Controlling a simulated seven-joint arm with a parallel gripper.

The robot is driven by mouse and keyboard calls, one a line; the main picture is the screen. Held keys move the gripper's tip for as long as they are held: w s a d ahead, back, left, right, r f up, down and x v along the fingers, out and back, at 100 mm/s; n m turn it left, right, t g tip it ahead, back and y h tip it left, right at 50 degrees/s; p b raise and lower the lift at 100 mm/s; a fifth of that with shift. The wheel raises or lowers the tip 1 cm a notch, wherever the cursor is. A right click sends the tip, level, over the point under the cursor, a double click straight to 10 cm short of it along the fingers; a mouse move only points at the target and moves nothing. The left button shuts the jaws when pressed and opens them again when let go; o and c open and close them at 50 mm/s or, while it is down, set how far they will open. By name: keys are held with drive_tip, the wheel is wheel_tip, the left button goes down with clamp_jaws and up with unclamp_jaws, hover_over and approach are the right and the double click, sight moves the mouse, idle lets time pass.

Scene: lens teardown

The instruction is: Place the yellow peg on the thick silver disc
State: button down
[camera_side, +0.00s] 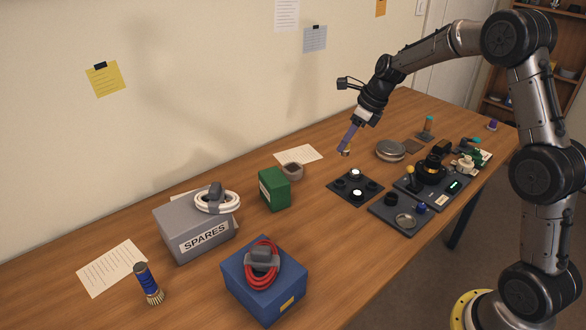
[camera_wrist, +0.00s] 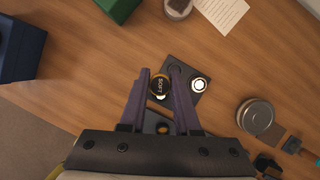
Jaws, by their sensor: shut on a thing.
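My gripper (camera_side: 346,150) is shut on a small round dark piece with a gold rim (camera_wrist: 159,85), held at the fingertips above the black socket tray. Its face carries a label that seems to read "SOFT". In the side view it shows as a small gold-brown bit at the fingertips. A yellow upright peg-like piece (camera_side: 410,174) stands on the dark panel to the right, apart from my gripper. A thick silver disc (camera_side: 390,149) lies on the table right of my gripper; it also shows in the wrist view (camera_wrist: 256,114). Its top looks bare.
The black socket tray (camera_side: 340,190) has several round places, some bright white. A dark tray (camera_side: 383,213) holds a flat silver dish. A green box (camera_side: 273,188), a grey SPARES box (camera_side: 190,243) and a blue box (camera_side: 283,285) stand left. Bare table lies between.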

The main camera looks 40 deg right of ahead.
drive_tip(key=w+a, duration=0.3)
drive_tip(key=a, duration=0.2)
approach(287, 166)
drive_tip(key=shift+w+a+f, duration=0.2)
drive_tip(key=shift+w+a, duration=0.2)
drive_tip(key=shift+w, duration=0.25)
drive_tip(key=shift+w+f, duration=0.2)
drive_tip(key=shift+f, duration=0.15)
drive_tip(key=shift+w+f, duration=0.1)
drive_tip(key=shift+f, duration=1.45)
drive_tip(key=shift+f, duration=0.1)
drive_tip(key=c, duration=0.6)
unclamp_jaws()
